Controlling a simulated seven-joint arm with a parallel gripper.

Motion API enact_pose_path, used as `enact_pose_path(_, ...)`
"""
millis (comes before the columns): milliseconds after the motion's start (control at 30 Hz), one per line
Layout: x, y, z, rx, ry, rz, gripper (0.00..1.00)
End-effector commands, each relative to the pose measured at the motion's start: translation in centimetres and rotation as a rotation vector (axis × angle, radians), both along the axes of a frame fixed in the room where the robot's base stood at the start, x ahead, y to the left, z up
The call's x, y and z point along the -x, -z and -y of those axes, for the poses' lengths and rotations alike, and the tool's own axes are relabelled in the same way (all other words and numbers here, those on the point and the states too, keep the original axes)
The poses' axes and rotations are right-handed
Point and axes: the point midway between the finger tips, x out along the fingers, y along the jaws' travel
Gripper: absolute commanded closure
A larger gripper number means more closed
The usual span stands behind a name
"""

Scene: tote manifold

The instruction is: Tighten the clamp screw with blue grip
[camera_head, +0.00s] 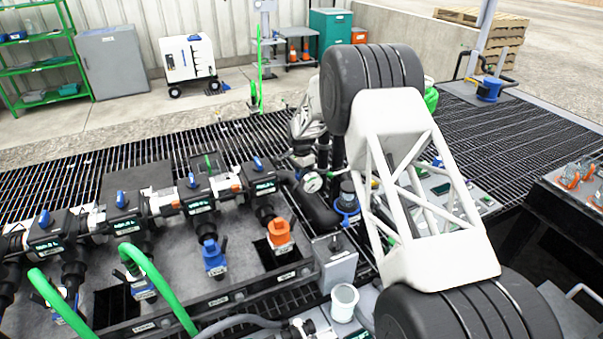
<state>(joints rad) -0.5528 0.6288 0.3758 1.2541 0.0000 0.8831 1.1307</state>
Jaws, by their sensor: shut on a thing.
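My arm crosses the right half of the head view. Beyond its upper joint, a silver wrist part hangs over the far right end of the valve row. My gripper (301,158) seems to be the small dark and grey part below it, close to the black pipes and the gauge. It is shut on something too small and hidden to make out. I cannot pick out the clamp screw with blue grip for certain. A blue collar (347,207) sits on a dark upright fitting just left of my arm. A blue coupling (214,258) stands lower left.
Black valves with blue handles (121,199) line the manifold. A pressure gauge (312,182), black pipes and an orange coupling (279,233) crowd the area near the wrist. Green hoses (160,288) arch at lower left. A pale cup (343,302) stands in front. Open grating (140,148) lies behind.

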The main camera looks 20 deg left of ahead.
Motion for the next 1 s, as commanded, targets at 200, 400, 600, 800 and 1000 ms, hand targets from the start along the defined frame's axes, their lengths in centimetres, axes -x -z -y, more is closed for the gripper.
enact_pose_path(200,0.04,0.02,-0.01,0.001,0.137,-0.001,1.0)
enact_pose_path(400,0.04,0.01,-0.01,0.001,0.204,-0.001,1.0)
enact_pose_path(600,0.04,0.01,-0.01,0.001,0.224,-0.001,1.0)
enact_pose_path(800,0.04,0.01,-0.01,0.001,0.224,-0.001,1.0)
enact_pose_path(1000,0.04,0.01,0.0,0.0,0.223,0.0,0.65)
